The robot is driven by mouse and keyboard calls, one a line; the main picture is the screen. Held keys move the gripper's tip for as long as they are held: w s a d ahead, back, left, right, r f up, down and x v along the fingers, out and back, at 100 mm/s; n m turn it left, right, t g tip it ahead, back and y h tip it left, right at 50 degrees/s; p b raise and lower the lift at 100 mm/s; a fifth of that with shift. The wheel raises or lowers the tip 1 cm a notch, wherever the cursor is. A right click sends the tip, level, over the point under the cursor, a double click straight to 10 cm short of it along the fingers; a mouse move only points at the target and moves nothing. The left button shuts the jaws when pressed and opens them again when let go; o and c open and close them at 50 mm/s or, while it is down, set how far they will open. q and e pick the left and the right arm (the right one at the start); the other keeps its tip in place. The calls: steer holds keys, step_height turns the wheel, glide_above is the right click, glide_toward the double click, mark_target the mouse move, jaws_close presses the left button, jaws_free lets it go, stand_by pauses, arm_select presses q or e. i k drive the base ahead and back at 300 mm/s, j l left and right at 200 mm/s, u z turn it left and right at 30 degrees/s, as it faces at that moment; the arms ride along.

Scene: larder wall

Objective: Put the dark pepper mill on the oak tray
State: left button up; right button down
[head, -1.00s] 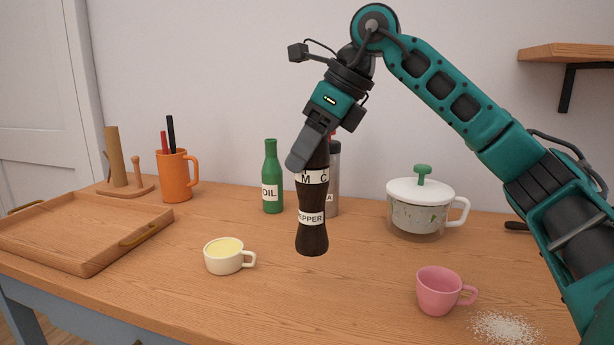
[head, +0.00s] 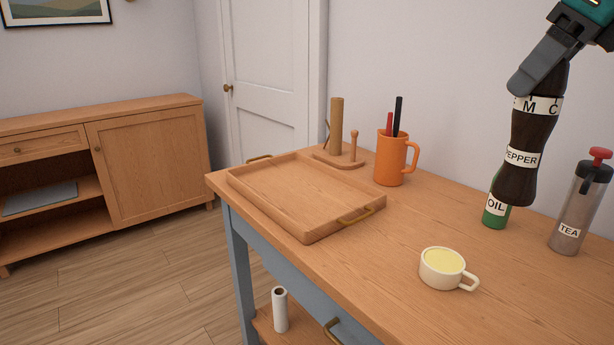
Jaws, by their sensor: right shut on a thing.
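The dark pepper mill (head: 517,177) hangs upright, slightly tilted, at the right of the head view, with a white PEPPER label. My right gripper (head: 540,80) is shut on its top and holds it above the table. The mill hides part of the green oil bottle (head: 495,212) behind it. The oak tray (head: 302,238) lies on the left end of the table, empty, with a brass handle at each end. The mill is to the right of the tray and apart from it. My left gripper is not in view.
A cream cup (head: 440,268) with yellow contents stands between tray and mill, nearer the front. An orange mug (head: 391,160) with pens and a wooden holder (head: 339,161) stand behind the tray. A tea flask (head: 573,225) stands at the right.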

mark_target(338, 202)
steer(key=i+j+u, duration=0.15)
steer(key=i, duration=0.35)
steer(key=i+j+u, duration=0.1)
steer(key=i+j, duration=0.15)
steer(key=i, duration=0.25)
